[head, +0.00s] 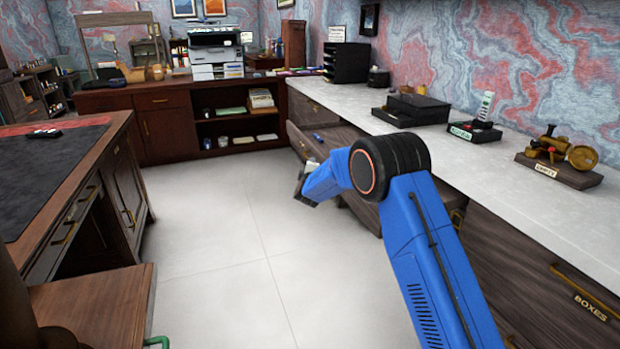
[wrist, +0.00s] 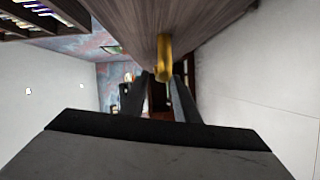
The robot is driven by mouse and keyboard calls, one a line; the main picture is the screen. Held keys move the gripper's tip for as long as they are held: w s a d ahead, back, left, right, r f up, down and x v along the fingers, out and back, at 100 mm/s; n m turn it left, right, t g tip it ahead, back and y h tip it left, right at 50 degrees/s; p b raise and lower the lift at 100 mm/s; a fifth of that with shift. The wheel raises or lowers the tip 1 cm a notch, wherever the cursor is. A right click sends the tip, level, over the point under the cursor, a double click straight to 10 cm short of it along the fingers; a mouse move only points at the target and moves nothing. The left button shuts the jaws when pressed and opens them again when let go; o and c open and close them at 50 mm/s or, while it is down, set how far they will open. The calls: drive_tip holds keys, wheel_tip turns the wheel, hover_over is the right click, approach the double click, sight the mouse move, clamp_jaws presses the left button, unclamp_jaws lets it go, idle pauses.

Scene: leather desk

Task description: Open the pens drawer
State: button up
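A wooden drawer (head: 345,140) under the white counter stands pulled out, with a small blue item inside. No pens label is readable, so I cannot tell for sure that it is the pens drawer. My gripper (head: 306,182) is near its front, partly hidden by my blue arm. In the wrist view a brown wooden front (wrist: 130,20) carries a gold handle (wrist: 164,55). My gripper's two dark fingers (wrist: 164,88) are apart there, with the handle's near end at the gap between the tips. Contact with the handle cannot be told.
A drawer labelled BOXES (head: 560,285) is shut at the right. The counter (head: 440,150) bears a black box, a phone on a stand and a brass model. A wooden desk (head: 80,170) stands at the left. The pale floor (head: 215,250) between is clear.

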drive_tip(key=s, duration=1.3)
drive_tip(key=shift+s+d+r, duration=0.3)
drive_tip(key=shift+d+r, duration=0.05)
drive_tip(key=shift+r, duration=0.1)
drive_tip(key=s+d+r+m+g+y, duration=0.1)
drive_tip(key=s+d+r+m+g, duration=0.2)
drive_tip(key=s+d+r, duration=0.6)
drive_tip(key=s+d+r+m+g+y, duration=0.1)
drive_tip(key=s+d+r+m+g, duration=0.2)
drive_tip(key=s+d+r, duration=0.6)
drive_tip(key=s+d+f+m+g+h, duration=0.1)
drive_tip(key=s+d, duration=0.6)
drive_tip(key=s, duration=0.8)
drive_tip(key=s+d+f+m+g+h, duration=0.1)
drive_tip(key=s+d+f+m+g, duration=0.2)
drive_tip(key=s, duration=1.2)
drive_tip(key=s+d+f+m+g+h, duration=0.1)
drive_tip(key=s+d+f+m+g, duration=0.1)
drive_tip(key=s+d+f+m, duration=0.4)
drive_tip(key=s+d, duration=0.4)
drive_tip(key=s, duration=0.5)
drive_tip(key=shift+s+d+f+m, duration=0.15)
drive_tip(key=shift+s+d+m, duration=0.05)
drive_tip(key=shift+d+m, duration=0.1)
